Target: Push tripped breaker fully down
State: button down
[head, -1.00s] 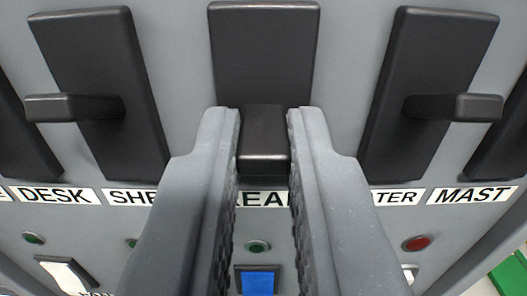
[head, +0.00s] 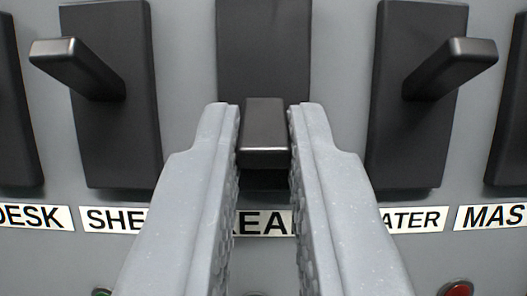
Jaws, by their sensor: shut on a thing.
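The black breaker lever (head: 264,133) in the middle of the panel sits between the two grey fingers of my gripper (head: 264,125), which is shut on it. The lever projects from a dark breaker plate (head: 264,45) and covers part of its lower end. The label under it (head: 278,222) is partly hidden by my fingers; only letters like "EA" show. Whether this lever is at the end of its travel cannot be told.
A breaker lever (head: 80,68) on the left, over a label starting "SHE", and another (head: 452,68) on the right, over "ATER", stand apart from my fingers. More breaker plates lie at both edges. A red lamp (head: 458,290) shows at lower right, a green one (head: 103,293) at lower left.

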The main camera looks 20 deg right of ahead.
jog(key=shift+w+a+f+t+b, duration=0.15)
jog(key=shift+f+t+b, duration=0.1)
jog(key=shift+t+b, duration=0.15)
jog(key=c, duration=1.4)
grip_release()
jog(key=shift+c, duration=0.2)
jog(key=v, duration=1.3)
jog(key=shift+s+f, duration=0.25)
jog(key=shift+f, duration=0.1)
